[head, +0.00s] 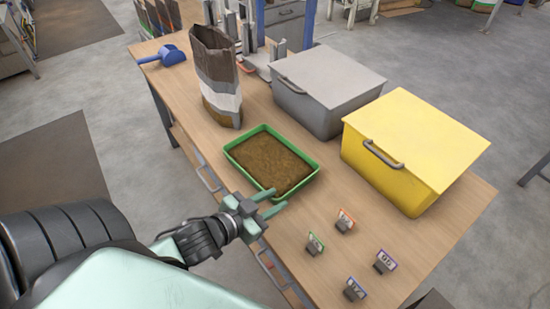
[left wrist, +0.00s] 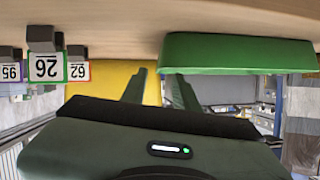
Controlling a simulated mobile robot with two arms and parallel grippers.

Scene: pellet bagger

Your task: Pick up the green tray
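The green tray (head: 246,173) lies on the wooden table and holds a flat layer of brown material. In the left wrist view, its green side (left wrist: 240,53) fills the upper right. My left gripper (head: 280,198) is at the tray's near corner, with its pale green fingers spread and nothing between them. In the left wrist view, one finger of my left gripper (left wrist: 157,80) overlaps the tray's edge in the picture; I cannot tell whether they touch. My right gripper is not in view.
A paper bag (head: 219,85) stands behind the tray. A grey lidded bin (head: 315,110) and a yellow lidded bin (head: 385,180) stand to the right. Several number tags, one being an orange tag (head: 346,217), stand at the front right. A blue scoop (head: 172,56) lies at the far left.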

